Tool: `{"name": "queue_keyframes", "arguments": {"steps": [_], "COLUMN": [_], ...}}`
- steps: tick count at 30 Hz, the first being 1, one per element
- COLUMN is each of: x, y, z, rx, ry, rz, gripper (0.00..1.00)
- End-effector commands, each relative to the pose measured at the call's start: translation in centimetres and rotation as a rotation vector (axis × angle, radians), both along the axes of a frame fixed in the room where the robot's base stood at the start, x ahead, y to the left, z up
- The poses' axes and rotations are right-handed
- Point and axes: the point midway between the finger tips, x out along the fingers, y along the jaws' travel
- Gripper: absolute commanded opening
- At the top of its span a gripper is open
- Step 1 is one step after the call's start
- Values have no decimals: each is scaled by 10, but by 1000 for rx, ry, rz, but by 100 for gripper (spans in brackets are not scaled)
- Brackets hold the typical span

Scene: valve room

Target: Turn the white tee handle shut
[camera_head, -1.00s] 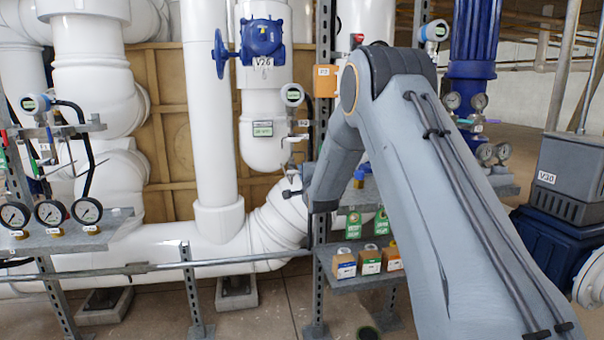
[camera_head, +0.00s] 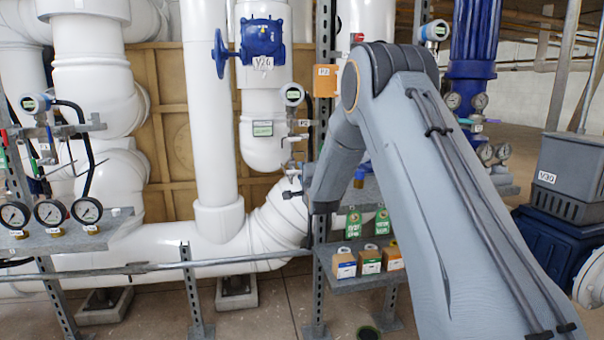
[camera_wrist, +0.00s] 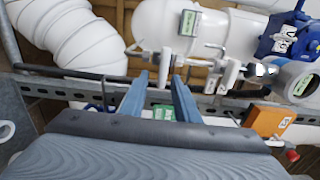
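A white upright bar that looks like the tee handle (camera_wrist: 165,66) shows in the wrist view, on small metal fittings under the white pipe elbow. My gripper (camera_wrist: 161,78) is open, with its two blue-grey fingers apart. The bar shows between and just beyond the fingertips; I cannot tell whether they touch it. A second white handle-like piece (camera_wrist: 230,75) is to the right. In the head view the small fittings (camera_head: 291,165) hang below a round gauge, and my gripper (camera_head: 290,193) is small and mostly hidden by my wrist.
An orange box (camera_wrist: 266,120) and a dark strut rail (camera_wrist: 90,90) are close to my fingers. A blue valve (camera_head: 262,38) is above. White ribbed pipe (camera_head: 279,220) is below left. A shelf with small boxes (camera_head: 369,262) is below my forearm.

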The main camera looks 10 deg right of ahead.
Motion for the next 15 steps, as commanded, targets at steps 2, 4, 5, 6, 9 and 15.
{"name": "queue_keyframes", "arguments": {"steps": [2, 4, 5, 6, 9, 15], "x": [-10, -21, -26, -33, -49, -69], "y": [0, 0, 0, 0, 0, 0], "z": [1, 1, 1, 1, 1, 1], "rx": [0, 0, 0, 0, 0, 0], "ry": [-1, 1, -1, 0, 0, -1], "rz": [0, 0, 0, 0, 0, 0], "gripper": [28, 28, 28, 28, 28, 28]}}
